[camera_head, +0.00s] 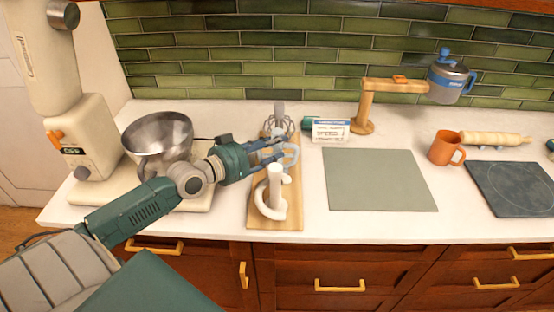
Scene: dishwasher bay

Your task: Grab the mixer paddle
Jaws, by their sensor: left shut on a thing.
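A wooden board (261,222) on the white counter holds the mixer attachments. A wire whisk (279,124) stands at its far end and a white hook-shaped attachment (271,198) at its near end. Between them a pale looped piece, seemingly the mixer paddle (293,154), shows at my left gripper (274,152). That gripper reaches in from the left over the board and is shut on the paddle; its fingers hide part of it. I cannot tell whether the paddle is lifted off the board. My right gripper is not in view.
A cream stand mixer (85,130) with a steel bowl (158,142) is at the left. An empty grey-green mat (379,180), an orange mug (445,148), a rolling pin (495,138) and a dark board (512,187) lie right.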

